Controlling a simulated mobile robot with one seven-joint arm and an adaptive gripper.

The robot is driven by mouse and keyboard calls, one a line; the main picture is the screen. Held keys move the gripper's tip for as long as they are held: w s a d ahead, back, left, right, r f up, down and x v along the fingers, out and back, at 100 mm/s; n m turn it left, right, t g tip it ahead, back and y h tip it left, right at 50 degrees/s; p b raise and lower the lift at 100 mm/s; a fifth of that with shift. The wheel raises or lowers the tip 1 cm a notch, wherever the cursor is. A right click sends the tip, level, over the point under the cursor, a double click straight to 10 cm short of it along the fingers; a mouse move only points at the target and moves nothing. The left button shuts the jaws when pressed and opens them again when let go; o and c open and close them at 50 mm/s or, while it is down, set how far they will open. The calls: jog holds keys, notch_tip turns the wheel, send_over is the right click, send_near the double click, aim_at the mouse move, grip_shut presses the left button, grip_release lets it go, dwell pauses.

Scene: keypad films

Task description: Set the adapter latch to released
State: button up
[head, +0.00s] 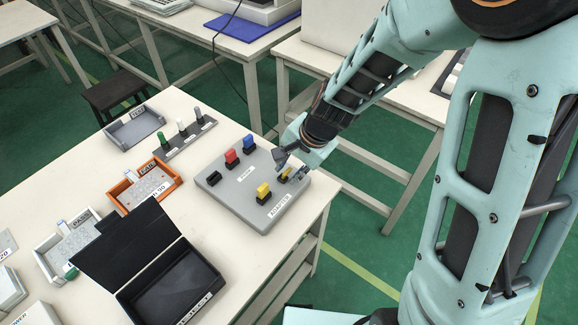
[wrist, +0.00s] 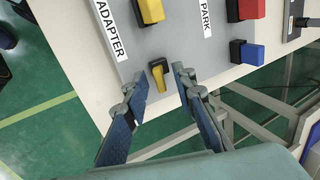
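The adapter latch is a small yellow lever on a black base (wrist: 158,76), near the edge of a grey board (head: 232,198). It also shows in the head view (head: 285,174), partly hidden by my gripper. In the wrist view its yellow arm points down the picture, toward my gripper. My gripper (head: 291,165) is open and empty over that edge of the board. In the wrist view its two blue-padded fingers stand on either side of the lever's line, apart from it as far as I can tell. The board carries the labels ADAPTER (wrist: 108,29) and PARK (wrist: 206,17).
The board also holds a yellow block (head: 263,192), a red block (head: 231,157), a blue block (head: 249,143) and a black piece (head: 214,178). An orange tray (head: 120,190), a rack of pegs (head: 185,141) and an open black case (head: 150,275) stand to the left.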

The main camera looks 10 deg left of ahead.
jog(key=shift+a+f, duration=0.1)
jog(key=shift+f, duration=0.2)
jog(key=shift+c, duration=0.4)
grip_shut()
jog(key=shift+w+f+b, duration=0.15)
jog(key=shift+f+b, duration=0.1)
jog(key=shift+b, duration=1)
jog(key=shift+y+b, duration=0.3)
jog(key=shift+b, duration=0.3)
jog(key=b, duration=0.4)
jog(key=shift+d+f+t+y, duration=0.15)
jog(key=shift+d+t+y, duration=0.15)
jog(key=shift+s+r+y+b, duration=0.2)
jog(key=shift+y+b, duration=0.1)
jog(key=shift+b, duration=0.95)
